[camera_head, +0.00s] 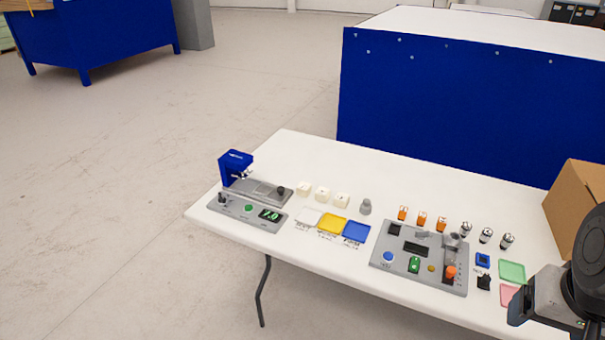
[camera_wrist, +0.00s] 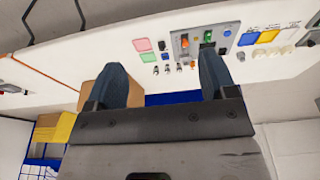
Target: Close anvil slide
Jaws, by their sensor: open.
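The compression tester stands at the left end of the white table in the head view. It has a blue head (camera_head: 235,165) over a grey base. A flat grey anvil slide (camera_head: 262,190) with a dark round knob (camera_head: 281,190) extends to the right of the head. The wrist view catches only a small part of the tester (camera_wrist: 315,37) at its right edge. My gripper (camera_wrist: 162,64) is open, with two dark blue fingers apart and nothing between them. My arm is at the lower right of the head view, far from the tester.
A control panel (camera_head: 417,257) sits mid-table. White, yellow (camera_head: 332,226) and blue pads and several foam blocks (camera_head: 322,194) lie between it and the tester. Small orange and metal parts stand behind the panel. A cardboard box (camera_head: 575,205) is at the right end.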

